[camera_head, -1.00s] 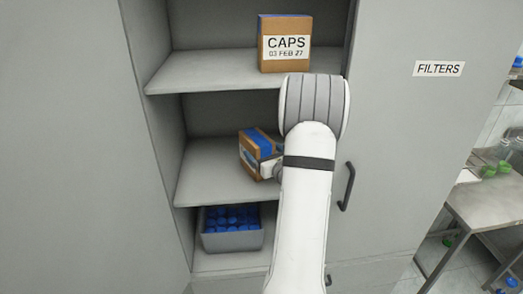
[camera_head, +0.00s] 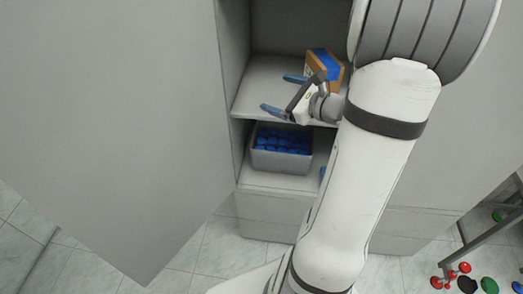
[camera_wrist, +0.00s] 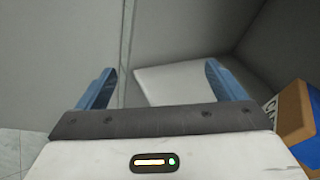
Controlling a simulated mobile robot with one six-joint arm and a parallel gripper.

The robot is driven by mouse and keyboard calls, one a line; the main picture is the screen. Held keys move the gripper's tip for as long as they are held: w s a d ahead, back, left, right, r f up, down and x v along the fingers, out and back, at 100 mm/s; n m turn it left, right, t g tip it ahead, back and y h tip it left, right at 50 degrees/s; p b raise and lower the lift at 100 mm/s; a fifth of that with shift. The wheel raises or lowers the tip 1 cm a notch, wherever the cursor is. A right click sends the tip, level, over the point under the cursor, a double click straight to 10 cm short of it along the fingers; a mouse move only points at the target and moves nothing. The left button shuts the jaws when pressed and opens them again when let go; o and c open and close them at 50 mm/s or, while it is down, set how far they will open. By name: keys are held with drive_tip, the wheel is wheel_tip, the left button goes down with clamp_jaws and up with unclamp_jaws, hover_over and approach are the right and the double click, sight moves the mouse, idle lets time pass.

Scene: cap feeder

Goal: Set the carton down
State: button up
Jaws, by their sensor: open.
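The carton (camera_head: 333,67), brown with blue tape on top, is on the middle shelf (camera_head: 262,84) of the open cabinet. It is partly hidden behind my gripper and arm. My gripper (camera_head: 284,94) is open and empty at the front left of the carton, its two blue fingers pointing left. In the wrist view the carton (camera_wrist: 297,113) shows at the right edge, outside the fingers, and nothing is between the fingertips (camera_wrist: 161,72).
A grey bin (camera_head: 280,161) of blue caps stands on the shelf below. The open cabinet door (camera_head: 120,120) hangs at the left. The middle shelf is bare left of the carton. Red and green pieces (camera_head: 465,281) lie on the floor at the right.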

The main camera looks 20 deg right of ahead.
drive_tip(key=s+a+n+g+y, duration=0.1)
drive_tip(key=s+a+n+g, duration=0.4)
drive_tip(key=a+n, duration=0.3)
drive_tip(key=s+a+n+g, duration=0.5)
drive_tip(key=s+a+n, duration=0.15)
drive_tip(key=a, duration=0.35)
drive_tip(key=s+d+n+h, duration=0.3)
drive_tip(key=s+n+h, duration=0.3)
drive_tip(key=n, duration=0.6)
drive_tip(key=shift+s+d+r+g+h, duration=0.15)
drive_tip(key=shift+s+r+g+h, duration=0.25)
drive_tip(key=shift+h, duration=0.6)
drive_tip(key=shift+n, duration=0.25)
drive_tip(key=shift+c, duration=0.2)
